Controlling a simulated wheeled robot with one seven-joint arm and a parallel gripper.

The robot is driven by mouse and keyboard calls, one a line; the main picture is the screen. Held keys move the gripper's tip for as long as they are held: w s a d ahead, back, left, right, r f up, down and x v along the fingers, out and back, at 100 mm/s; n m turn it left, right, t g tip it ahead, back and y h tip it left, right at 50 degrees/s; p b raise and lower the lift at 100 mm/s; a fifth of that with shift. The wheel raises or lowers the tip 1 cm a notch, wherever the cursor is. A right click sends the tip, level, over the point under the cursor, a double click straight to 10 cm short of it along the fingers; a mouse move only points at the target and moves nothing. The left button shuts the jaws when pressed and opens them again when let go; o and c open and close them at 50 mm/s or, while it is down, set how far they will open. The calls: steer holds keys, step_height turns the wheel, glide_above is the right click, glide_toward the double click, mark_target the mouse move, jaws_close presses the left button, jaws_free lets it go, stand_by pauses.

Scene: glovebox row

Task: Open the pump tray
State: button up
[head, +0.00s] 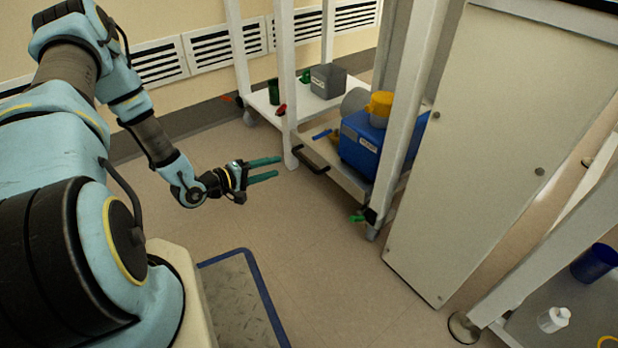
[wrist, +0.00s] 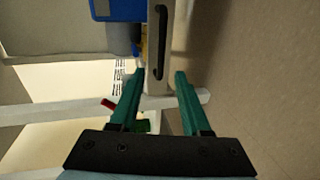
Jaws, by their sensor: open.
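The pump tray (head: 345,178) is a low pale tray between white frame posts, bearing a blue pump (head: 362,143) with a yellow cap. Its dark bar handle (head: 313,160) is on the front edge facing my gripper. My gripper (head: 280,168) has green fingers, is open and empty, and is to the left of the handle, apart from it. In the wrist view, the handle (wrist: 162,43) is upright in the picture, ahead of and between the fingertips (wrist: 159,75). The tray's front (wrist: 158,82) is also between the fingers. The pump (wrist: 118,9) is partly cut off at the top.
A white shelf beside the tray bears a grey bin (head: 328,80) and a dark green cup (head: 273,91). A red knob (head: 281,109) and green fitting (head: 357,217) stick out near the posts. A large pale panel (head: 500,150) stands right. Floor before the tray is clear.

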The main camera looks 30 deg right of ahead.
mark_target(304, 160)
steer(key=shift+h, duration=0.3)
steer(key=shift+s+f+b+x, duration=0.15)
steer(key=shift+b+x, duration=0.65)
steer(key=shift+x, duration=1.1)
steer(key=shift+s+f+b+x, duration=0.15)
steer(key=shift+b+x, duration=0.6)
steer(key=shift+x, duration=1.15)
steer(key=shift+s+f+b+x, duration=0.15)
steer(key=shift+b+x, duration=0.65)
steer(key=shift+x, duration=1.1)
steer(key=shift+c, duration=0.3)
jaws_close()
